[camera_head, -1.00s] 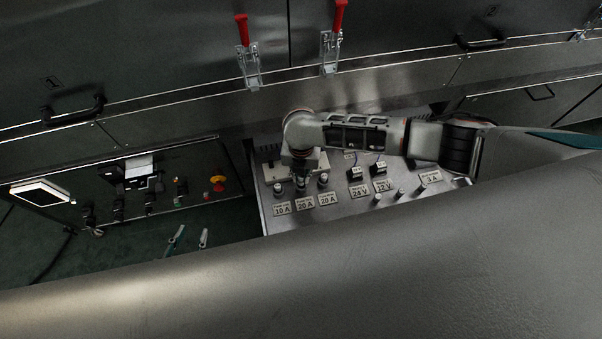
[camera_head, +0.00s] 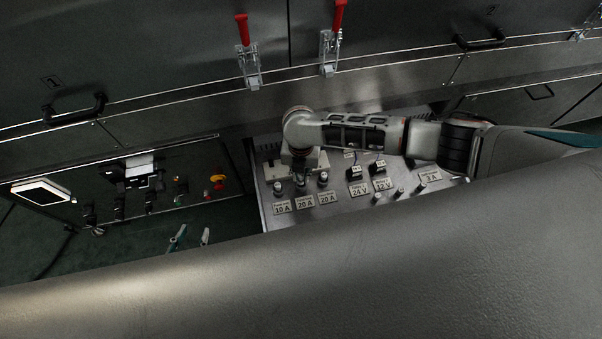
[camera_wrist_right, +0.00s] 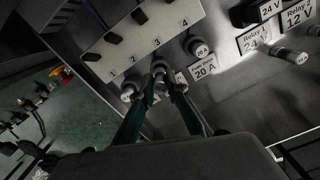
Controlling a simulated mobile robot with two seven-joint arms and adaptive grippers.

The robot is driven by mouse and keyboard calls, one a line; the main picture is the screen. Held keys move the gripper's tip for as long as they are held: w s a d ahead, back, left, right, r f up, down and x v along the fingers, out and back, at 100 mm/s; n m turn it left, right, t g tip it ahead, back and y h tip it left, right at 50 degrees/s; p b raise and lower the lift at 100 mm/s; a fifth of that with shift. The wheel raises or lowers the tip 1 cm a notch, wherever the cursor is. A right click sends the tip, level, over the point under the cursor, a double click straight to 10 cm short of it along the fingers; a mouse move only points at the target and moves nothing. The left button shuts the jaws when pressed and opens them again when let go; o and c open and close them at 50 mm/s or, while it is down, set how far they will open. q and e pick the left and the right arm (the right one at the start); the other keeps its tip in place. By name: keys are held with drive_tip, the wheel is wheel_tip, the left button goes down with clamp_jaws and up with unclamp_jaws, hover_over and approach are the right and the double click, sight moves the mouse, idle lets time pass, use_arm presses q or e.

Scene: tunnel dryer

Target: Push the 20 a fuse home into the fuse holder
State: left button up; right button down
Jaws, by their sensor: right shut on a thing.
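My right gripper (camera_head: 301,176) is over the middle of three fuse positions on the sloped panel (camera_head: 345,208). In the right wrist view, its two teal fingers (camera_wrist_right: 163,84) close around the middle fuse (camera_wrist_right: 159,67), a small dark-tipped cylinder in line with its fuse holder. The fingers hide most of that holder, so its seating depth cannot be told. In the head view, the label under this position (camera_head: 305,202) reads 20 A. My left gripper (camera_head: 191,235) is open and empty, low at the left, away from the panel.
Neighbouring fuse holders stand close on the left (camera_wrist_right: 129,93) and right (camera_wrist_right: 197,47). A plate with numbered black switches (camera_wrist_right: 145,40) lies just behind. Relays (camera_head: 357,174) and more small holders (camera_head: 400,192) are on the right. Red-handled clamps (camera_head: 245,50) are above.

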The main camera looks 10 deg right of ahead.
sight(301, 180)
use_arm(q)
drive_tip(key=shift+w+r+p, duration=0.25)
drive_tip(key=shift+r+p, duration=0.05)
drive_tip(key=shift+r, duration=0.2)
idle(0.8)
